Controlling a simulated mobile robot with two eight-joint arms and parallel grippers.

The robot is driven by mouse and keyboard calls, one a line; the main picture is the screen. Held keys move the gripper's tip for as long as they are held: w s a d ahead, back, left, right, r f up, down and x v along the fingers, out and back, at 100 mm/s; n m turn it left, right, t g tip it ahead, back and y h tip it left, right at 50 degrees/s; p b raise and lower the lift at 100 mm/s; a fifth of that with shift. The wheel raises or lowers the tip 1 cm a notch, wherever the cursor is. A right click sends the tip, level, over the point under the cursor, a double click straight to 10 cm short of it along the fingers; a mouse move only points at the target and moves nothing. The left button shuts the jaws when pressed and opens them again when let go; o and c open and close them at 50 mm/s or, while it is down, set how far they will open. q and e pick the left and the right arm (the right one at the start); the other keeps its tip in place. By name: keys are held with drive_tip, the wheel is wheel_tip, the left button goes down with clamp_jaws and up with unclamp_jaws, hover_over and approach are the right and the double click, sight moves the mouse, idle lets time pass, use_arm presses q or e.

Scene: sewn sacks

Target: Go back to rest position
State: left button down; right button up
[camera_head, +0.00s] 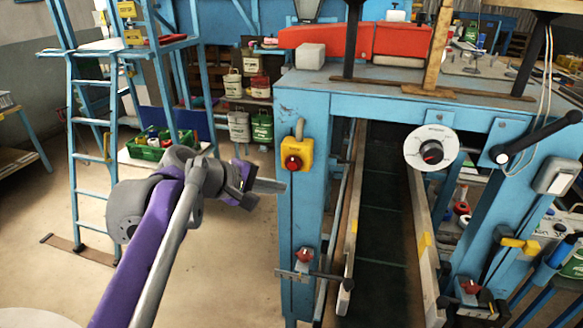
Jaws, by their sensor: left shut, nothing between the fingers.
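My left arm, purple and grey, comes in from the bottom left of the head view. My left gripper (268,186) is shut and empty, its fingers pointing right. In the picture its tips lie close to the left leg of the blue machine frame (300,235), just below a yellow switch box with a red knob (292,163). I cannot tell whether the tips touch the frame. My right gripper is not in view.
A blue ladder (92,150) stands at the left. A green crate (150,150) is behind my arm. A dark conveyor (383,200) runs inside the frame. The floor at left is mostly clear.

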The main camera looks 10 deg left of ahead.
use_arm(q)
drive_tip(key=shift+f, duration=0.1)
drive_tip(key=s+a+f+m+g+y, duration=0.1)
drive_tip(key=s+f+m+y, duration=0.2)
drive_tip(key=s+f+m, duration=0.3)
drive_tip(key=s+f+m+g+y, duration=0.2)
drive_tip(key=s+f+m, duration=0.4)
drive_tip(key=s+f, duration=1.1)
wheel_tip(320, 180, down, 4)
drive_tip(key=shift+s+a+r+g+y, duration=0.15)
drive_tip(key=shift+a+g+y, duration=0.2)
drive_tip(key=shift+y, duration=0.55)
